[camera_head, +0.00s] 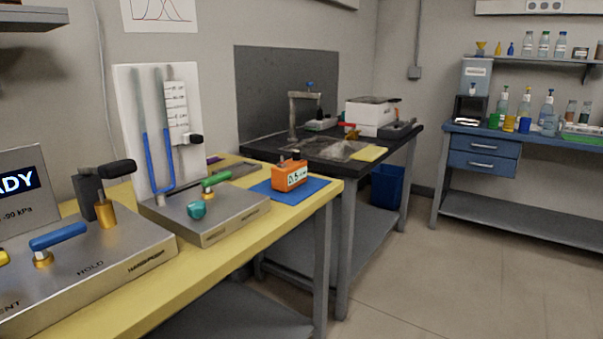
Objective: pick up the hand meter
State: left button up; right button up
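An orange hand-held meter (289,176) with a white display lies on a blue mat (314,189) near the right end of the yellow bench. The display text looks like "0.5", but it is too small to read surely. Nothing touches the meter from above, and its whole front shows. Neither of my grippers shows in the head view.
The yellow bench (118,301) also holds a steel box (236,222) with a blue U-tube panel and teal knob, and a larger steel panel (120,259) with a blue lever. A black-topped table (374,153) adjoins behind. A blue cabinet (480,160) stands far right. The floor between is clear.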

aim_at(290, 169)
jog(key=i+l, duration=0.15)
jog(key=l, duration=0.2)
jog(key=i+l, duration=0.15)
jog(key=l, duration=0.25)
jog(key=i+l+u, duration=0.1)
jog(key=l, duration=0.25)
jog(key=i, duration=0.05)
